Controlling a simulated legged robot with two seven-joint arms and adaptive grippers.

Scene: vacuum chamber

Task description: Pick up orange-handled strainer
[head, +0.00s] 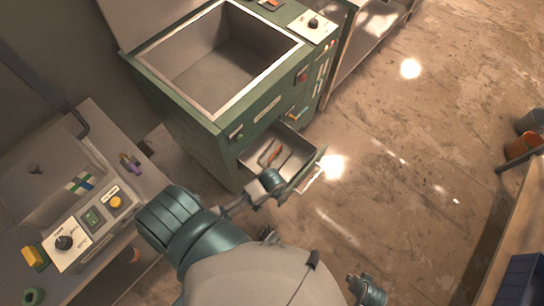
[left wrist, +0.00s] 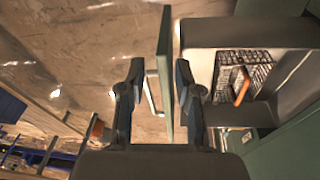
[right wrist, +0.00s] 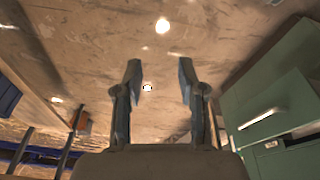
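The orange-handled strainer (head: 276,153) lies inside the pulled-out drawer (head: 248,160) of the green cabinet. In the left wrist view its orange handle (left wrist: 242,86) crosses a grey wire mesh (left wrist: 227,72), to the right of the drawer's green front panel (left wrist: 165,75). My left gripper (head: 276,182) is at the drawer's front end; in its wrist view the open fingers (left wrist: 158,70) stand on either side of the panel, with a visible gap. The strainer is outside the fingers. My right gripper (right wrist: 159,70) is open and empty over the floor; it shows at the head view's bottom edge (head: 368,290).
The green cabinet (head: 180,108) has an open chamber on top. A control panel bench (head: 90,225) with a knob and buttons stands at left. A wooden table (head: 522,235) and orange container (head: 522,146) are at right. The floor between is clear.

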